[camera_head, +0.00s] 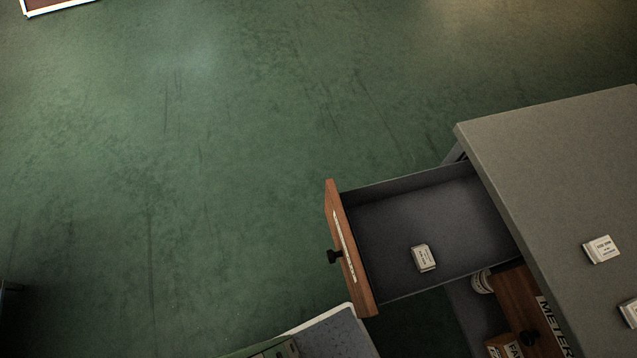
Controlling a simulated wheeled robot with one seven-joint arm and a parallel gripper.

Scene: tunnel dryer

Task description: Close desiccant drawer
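The open drawer (351,249) sticks out to the left from under a grey worktop (540,165). Its wooden front has a dark round knob (334,256) and a pale label strip, seen too edge-on to read. Inside the grey drawer, one small white labelled packet (424,257) lies near the front-side wall. My gripper is not in this view, so its place relative to the knob cannot be seen.
A second wooden front (531,311) marked "METER" is at the lower right, with a white roll-like item (482,281) beside it. White packets (601,249) lie on the worktop. A grey-topped object (340,335) stands at the bottom. Green floor (180,170) left of the drawer is clear.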

